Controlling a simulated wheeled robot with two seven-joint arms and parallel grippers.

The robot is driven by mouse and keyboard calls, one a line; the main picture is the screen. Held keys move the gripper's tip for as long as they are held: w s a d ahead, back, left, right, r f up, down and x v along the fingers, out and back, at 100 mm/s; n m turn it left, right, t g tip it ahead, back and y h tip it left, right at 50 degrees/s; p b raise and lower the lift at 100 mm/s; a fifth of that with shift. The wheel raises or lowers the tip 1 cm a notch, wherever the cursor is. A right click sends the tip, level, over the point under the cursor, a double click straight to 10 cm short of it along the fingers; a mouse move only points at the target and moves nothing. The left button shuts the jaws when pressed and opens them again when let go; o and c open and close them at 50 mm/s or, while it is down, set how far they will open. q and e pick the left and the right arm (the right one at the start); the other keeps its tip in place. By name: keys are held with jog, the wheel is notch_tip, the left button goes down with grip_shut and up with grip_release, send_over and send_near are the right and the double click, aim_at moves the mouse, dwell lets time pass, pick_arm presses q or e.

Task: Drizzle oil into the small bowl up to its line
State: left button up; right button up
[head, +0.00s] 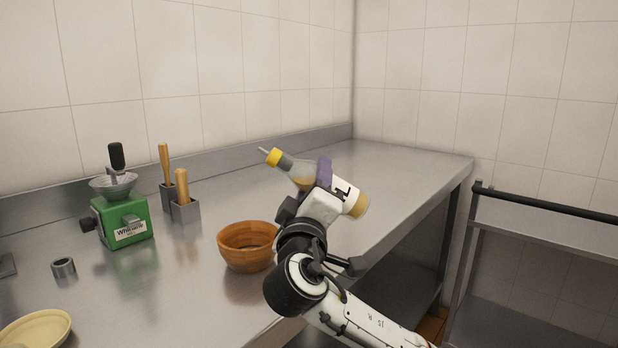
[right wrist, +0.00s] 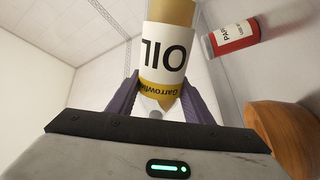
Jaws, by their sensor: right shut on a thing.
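My right gripper (head: 323,174) is shut on the oil bottle (head: 301,174), which has a yellow collar and a thin spout. It holds the bottle tilted above the counter, with the spout up and to the left. In the right wrist view the bottle's white OIL label (right wrist: 165,53) is between the purple fingers (right wrist: 160,88). A brown bowl (head: 248,259) stands upright on the counter, below and left of the bottle. Its side also shows in the right wrist view (right wrist: 285,135). No oil stream shows, and I cannot make out a line in the bowl. My left gripper is out of view.
A green grinder (head: 122,222), two grey holders with wooden handles (head: 184,211), a small metal ring (head: 63,268) and a cream dish (head: 38,331) stand on the steel counter (head: 410,171). A red-labelled container (right wrist: 232,40) shows in the right wrist view. The back-right counter is clear.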

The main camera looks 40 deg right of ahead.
jog(key=shift+s+d+f+n+t+y, duration=0.2)
jog(key=shift+f+n, duration=0.3)
jog(key=shift+n, duration=0.35)
jog(key=shift+s+d+f+n+t+y, duration=0.1)
jog(key=shift+s+d+f+n+t, duration=0.25)
jog(key=shift+n, duration=0.5)
jog(key=shift+f+n+t, duration=0.35)
jog(key=shift+f+n, duration=0.2)
jog(key=shift+n, duration=0.25)
jog(key=shift+f, duration=0.1)
jog(key=shift+f+n, duration=0.2)
jog(key=shift+n, duration=0.2)
